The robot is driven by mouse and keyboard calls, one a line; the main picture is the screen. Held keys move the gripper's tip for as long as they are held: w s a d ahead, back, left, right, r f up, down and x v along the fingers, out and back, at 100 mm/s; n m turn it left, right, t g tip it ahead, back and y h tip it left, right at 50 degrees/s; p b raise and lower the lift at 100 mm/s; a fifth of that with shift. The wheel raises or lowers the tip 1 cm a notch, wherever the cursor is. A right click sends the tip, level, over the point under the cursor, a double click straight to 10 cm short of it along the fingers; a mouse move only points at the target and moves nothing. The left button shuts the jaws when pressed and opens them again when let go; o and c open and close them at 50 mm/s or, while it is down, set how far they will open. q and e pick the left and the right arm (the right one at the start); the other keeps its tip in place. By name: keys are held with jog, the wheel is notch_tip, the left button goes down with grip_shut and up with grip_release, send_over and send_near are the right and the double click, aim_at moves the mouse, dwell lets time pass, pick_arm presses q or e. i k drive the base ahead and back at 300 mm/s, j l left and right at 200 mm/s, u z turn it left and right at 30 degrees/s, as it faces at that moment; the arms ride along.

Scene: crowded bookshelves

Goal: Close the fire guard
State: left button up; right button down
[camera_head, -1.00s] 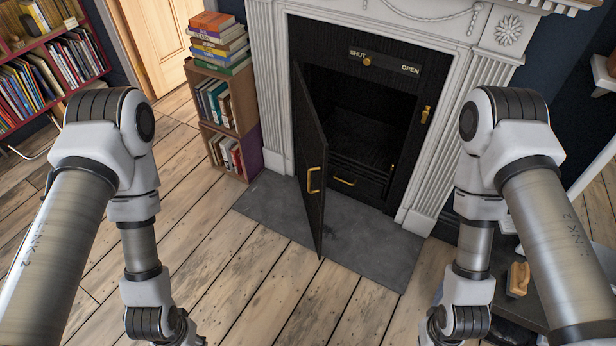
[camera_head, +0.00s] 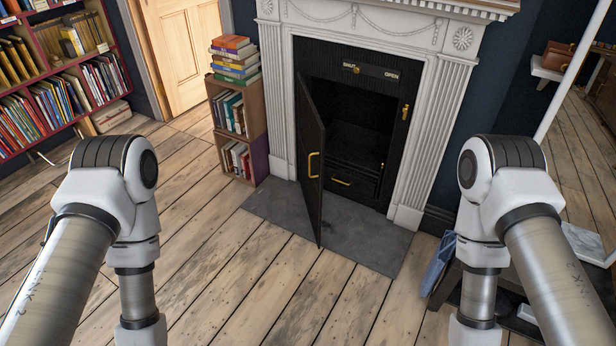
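The fire guard is a black door (camera_head: 312,165) hinged on the left side of the fireplace opening. It stands open, swung out over the grey hearth slab (camera_head: 350,236), with a brass handle (camera_head: 313,165) on its face. The dark fireplace opening (camera_head: 362,128) shows behind it, with a brass latch (camera_head: 405,113) on the right of the frame. A plate above has a brass knob (camera_head: 357,70) between the words SHUT and OPEN. My two arms come down at the left and right, well short of the door. Both grippers are below the picture and out of view.
A wooden crate shelf (camera_head: 238,130) with books and a book stack (camera_head: 236,60) on top stands left of the fireplace. A red bookcase (camera_head: 62,75) is at far left. A low dark table (camera_head: 447,285) with a blue item is at right. The wooden floor (camera_head: 262,285) before the hearth is clear.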

aim_at(311, 129)
jog(key=i+j+u, duration=0.3)
jog(key=i, duration=0.35)
jog(key=i+u, duration=0.35)
jog(key=i, duration=0.3)
